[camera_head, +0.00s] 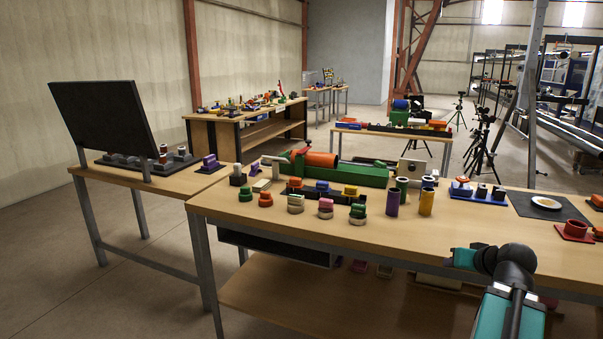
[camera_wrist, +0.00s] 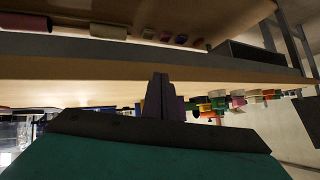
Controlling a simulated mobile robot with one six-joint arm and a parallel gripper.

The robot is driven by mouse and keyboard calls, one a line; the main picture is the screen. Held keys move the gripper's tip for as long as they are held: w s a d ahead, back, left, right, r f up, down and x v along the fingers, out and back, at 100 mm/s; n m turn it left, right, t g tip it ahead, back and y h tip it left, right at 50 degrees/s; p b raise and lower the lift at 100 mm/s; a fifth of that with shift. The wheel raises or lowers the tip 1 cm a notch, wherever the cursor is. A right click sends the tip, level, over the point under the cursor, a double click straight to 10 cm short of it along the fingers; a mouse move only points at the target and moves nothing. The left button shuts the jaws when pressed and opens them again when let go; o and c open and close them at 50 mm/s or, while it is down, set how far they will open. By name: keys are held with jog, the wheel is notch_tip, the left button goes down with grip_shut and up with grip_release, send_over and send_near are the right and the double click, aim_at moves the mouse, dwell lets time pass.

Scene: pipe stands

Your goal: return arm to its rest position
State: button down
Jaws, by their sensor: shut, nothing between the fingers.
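My gripper (camera_wrist: 160,97) shows in the wrist view as two dark fingers pressed together, with nothing between them. Its dark palm and teal housing fill the bottom of that view. In the head view my teal and black arm reaches up from the lower right, at the front side of the long wooden workbench (camera_head: 330,226). The fingers cannot be made out there. The wrist picture looks upside down, with the bench's front edge (camera_wrist: 60,84) running across it behind the fingers.
Colored cylinders, a green machine (camera_head: 350,172) and a grey mat (camera_head: 535,206) with a white plate (camera_head: 546,202) are on the bench. A lower shelf (camera_head: 300,290) holds small parts. A side table (camera_head: 130,178) with a black panel (camera_head: 103,115) stands left. Floor at left is clear.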

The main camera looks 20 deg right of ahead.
jog(key=w+a+f+n+g+y+p, duration=0.2)
jog(key=w+a+f+g+y, duration=0.1)
jog(key=a+f, duration=1.25)
jog(key=w+a+f+n+g+y+p, duration=0.1)
jog(key=w+a+f+n+g+y, duration=0.15)
jog(key=a+f, duration=1.35)
jog(key=s+a+f+n+g+p, duration=0.2)
jog(key=s+a+f+g, duration=0.5)
jog(key=s+a+f, duration=0.8)
jog(key=s+f+g+h, duration=0.3)
jog(key=s+f, duration=0.2)
jog(key=s, duration=0.8)
jog(key=shift+s+d+f+m, duration=0.15)
jog(key=shift+d+f+m, duration=0.1)
jog(key=shift+m, duration=0.1)
